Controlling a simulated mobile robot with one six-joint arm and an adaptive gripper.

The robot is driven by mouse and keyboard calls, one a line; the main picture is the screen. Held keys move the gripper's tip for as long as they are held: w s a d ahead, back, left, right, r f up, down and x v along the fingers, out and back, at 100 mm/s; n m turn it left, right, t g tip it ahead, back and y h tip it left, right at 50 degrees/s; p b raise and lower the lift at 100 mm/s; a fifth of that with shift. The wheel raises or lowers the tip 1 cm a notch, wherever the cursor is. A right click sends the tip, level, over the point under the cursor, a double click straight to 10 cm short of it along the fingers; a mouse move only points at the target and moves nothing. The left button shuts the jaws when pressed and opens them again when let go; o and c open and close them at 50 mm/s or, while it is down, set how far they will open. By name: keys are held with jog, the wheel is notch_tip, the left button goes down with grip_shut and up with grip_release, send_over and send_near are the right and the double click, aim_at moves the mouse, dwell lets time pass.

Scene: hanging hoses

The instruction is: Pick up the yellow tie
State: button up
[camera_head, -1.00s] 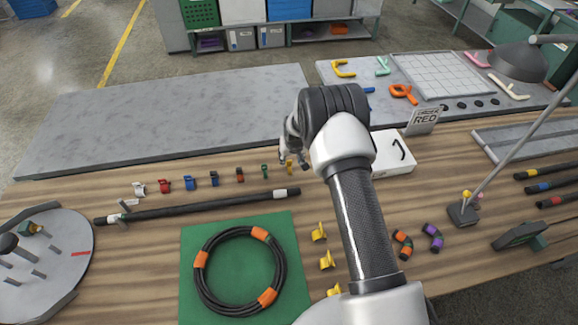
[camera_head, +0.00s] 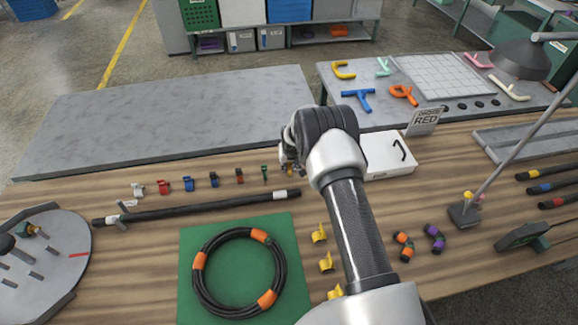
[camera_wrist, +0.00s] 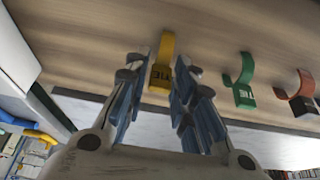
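The yellow tie (camera_wrist: 165,52) lies on the wooden table, with dark lettering on its clip end. In the wrist view it sits between the two fingers of my gripper (camera_wrist: 160,80), which are open, one on each side with narrow gaps. In the head view my gripper (camera_head: 290,163) is low over the right end of the row of ties, and it mostly hides the yellow tie. The green tie (camera_wrist: 240,82) lies just beside it, with the orange-brown tie (camera_wrist: 295,92) beyond.
A black hose (camera_head: 215,203) lies in front of the tie row. A coiled hose (camera_head: 202,272) rests on a green mat (camera_head: 195,235). A white tray (camera_head: 392,168) stands right of my gripper. Several yellow clips (camera_head: 326,262) stand near my arm.

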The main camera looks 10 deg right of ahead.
jog(key=shift+c, duration=1.4)
notch_tip(320, 180, up, 20)
jog(key=p, duration=0.2)
jog(key=shift+o, duration=0.3)
grip_shut()
